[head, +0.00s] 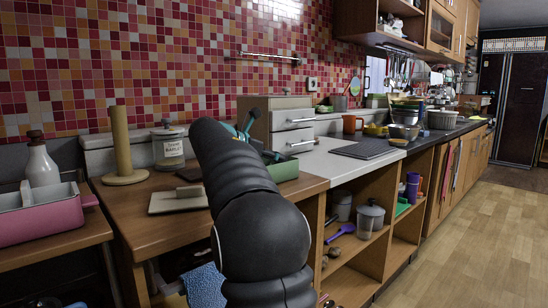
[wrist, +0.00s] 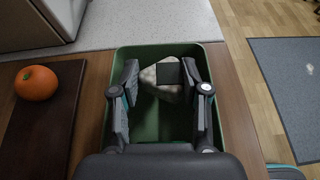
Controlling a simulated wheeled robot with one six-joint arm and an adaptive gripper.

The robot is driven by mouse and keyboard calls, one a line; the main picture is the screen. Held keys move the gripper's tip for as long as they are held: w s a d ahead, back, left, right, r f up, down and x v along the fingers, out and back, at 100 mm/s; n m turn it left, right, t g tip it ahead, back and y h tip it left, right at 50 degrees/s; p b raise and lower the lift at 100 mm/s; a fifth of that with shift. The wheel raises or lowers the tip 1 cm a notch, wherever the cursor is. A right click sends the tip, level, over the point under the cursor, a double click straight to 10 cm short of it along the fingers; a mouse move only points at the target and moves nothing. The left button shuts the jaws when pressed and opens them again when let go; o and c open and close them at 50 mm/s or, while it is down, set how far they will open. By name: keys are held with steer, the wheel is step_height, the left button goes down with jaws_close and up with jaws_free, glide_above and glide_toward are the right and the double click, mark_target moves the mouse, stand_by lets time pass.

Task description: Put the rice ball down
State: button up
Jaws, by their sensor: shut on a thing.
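The rice ball (wrist: 160,92) is whitish with a dark square patch and sits between the fingertips in the wrist view. My gripper (wrist: 162,74) is shut on it, with one finger at each side. The rice ball is over or inside a green rectangular bin (wrist: 152,51); whether it touches the floor of the bin I cannot tell. In the head view the green bin (head: 285,169) stands at the right end of the wooden counter. My gripper (head: 245,130) shows there only in part, behind my arm, and the rice ball is hidden.
An orange (wrist: 36,83) lies on a dark board (wrist: 48,135) left of the bin. A white drawer unit (head: 292,128) stands close behind the bin. A jar (head: 169,146) and a wooden paper-towel post (head: 121,145) stand further left. The floor is open at right.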

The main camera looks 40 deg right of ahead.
steer(key=shift+f, duration=0.2)
steer(key=shift+f, duration=0.4)
steer(key=o, duration=1.1)
steer(key=shift+f, duration=0.15)
steer(key=shift+o, duration=0.3)
steer(key=shift+f, duration=0.1)
steer(key=shift+r, duration=0.35)
steer(key=r+p+v, duration=0.1)
steer(key=v, duration=1.1)
